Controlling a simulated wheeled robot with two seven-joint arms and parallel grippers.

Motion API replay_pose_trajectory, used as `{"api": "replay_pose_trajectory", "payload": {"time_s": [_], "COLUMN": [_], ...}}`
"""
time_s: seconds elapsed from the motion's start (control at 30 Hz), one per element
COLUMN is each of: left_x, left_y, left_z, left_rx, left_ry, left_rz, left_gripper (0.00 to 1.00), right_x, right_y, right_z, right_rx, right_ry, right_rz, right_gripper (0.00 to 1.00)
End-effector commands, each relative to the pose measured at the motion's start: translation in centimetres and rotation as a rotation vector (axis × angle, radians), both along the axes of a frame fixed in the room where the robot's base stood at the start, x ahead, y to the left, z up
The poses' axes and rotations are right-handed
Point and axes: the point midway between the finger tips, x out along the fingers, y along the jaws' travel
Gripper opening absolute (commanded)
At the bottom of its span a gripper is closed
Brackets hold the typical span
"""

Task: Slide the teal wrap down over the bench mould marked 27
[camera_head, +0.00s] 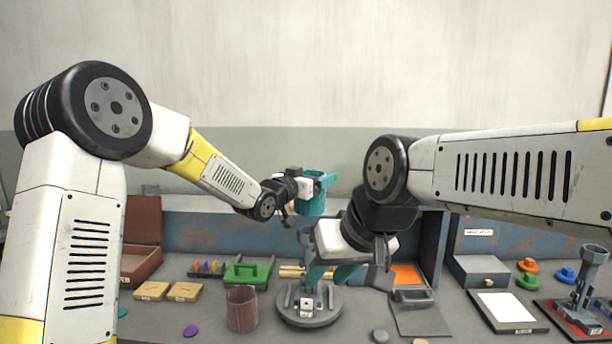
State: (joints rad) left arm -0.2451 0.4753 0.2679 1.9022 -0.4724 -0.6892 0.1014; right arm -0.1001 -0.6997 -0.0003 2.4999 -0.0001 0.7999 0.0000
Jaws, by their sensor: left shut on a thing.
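The teal wrap (314,206) is a short cup-like sleeve held up in the middle of the camera_head view. My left gripper (308,186) is shut on its upper part. Below it stands a grey round base (308,318) with a small white label, too small to read; it may be the bench mould marked 27. A grey post rises from it, partly hidden by my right arm. My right gripper (378,262) is lower and to the right, in front of the post; its fingers are unclear.
A brown ribbed cup (241,308) stands left of the round base. A green tray (248,271), yellow blocks (152,290) and a purple disc (190,331) lie further left. A grey clipboard-like plate (420,318) and a white-topped panel (506,310) lie right.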

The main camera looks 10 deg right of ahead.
Motion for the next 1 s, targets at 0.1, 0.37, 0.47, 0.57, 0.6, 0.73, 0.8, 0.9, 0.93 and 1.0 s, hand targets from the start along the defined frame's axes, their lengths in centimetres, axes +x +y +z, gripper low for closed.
{"api": "replay_pose_trajectory", "payload": {"time_s": [0.1,0.37,0.47,0.57,0.6,0.73,0.8,0.9,0.93,1.0], "left_x": [0.0,0.0,0.0,0.0,0.0,0.0,0.0,0.0,0.0,0.0], "left_y": [0.0,-0.1,-0.1,-0.1,-0.1,0.0,0.0,0.0,0.0,0.0], "left_z": [-0.4,-2.4,-3.2,-4.0,-4.4,-5.4,-5.9,-6.7,-7.0,-7.5], "left_rx": [0.001,0.001,0.0,0.001,0.001,0.001,0.0,0.001,0.001,0.0], "left_ry": [0.001,0.002,0.001,0.001,0.001,0.002,0.001,0.001,0.001,0.001], "left_rz": [-0.001,-0.001,-0.001,-0.001,-0.001,0.0,0.0,0.0,0.0,0.0], "left_gripper": [0.37,0.37,0.37,0.37,0.37,0.37,0.37,0.37,0.37,0.37], "right_x": [0.0,0.0,0.0,0.0,0.0,0.0,0.0,0.0,0.0,0.0], "right_y": [0.0,0.0,0.0,0.0,0.0,0.0,0.0,0.0,0.0,0.0], "right_z": [0.0,0.0,0.0,0.0,0.0,0.0,0.0,0.0,0.0,0.0], "right_rx": [0.0,0.0,0.0,0.0,0.0,0.0,0.0,0.0,0.0,0.0], "right_ry": [0.0,0.0,0.0,0.0,0.0,0.0,0.0,0.0,0.0,0.0], "right_rz": [0.0,0.0,0.0,0.0,0.0,0.0,0.0,0.0,0.0,0.0], "right_gripper": [0.36,0.36,0.36,0.36,0.36,0.36,0.36,0.36,0.36,0.36]}}
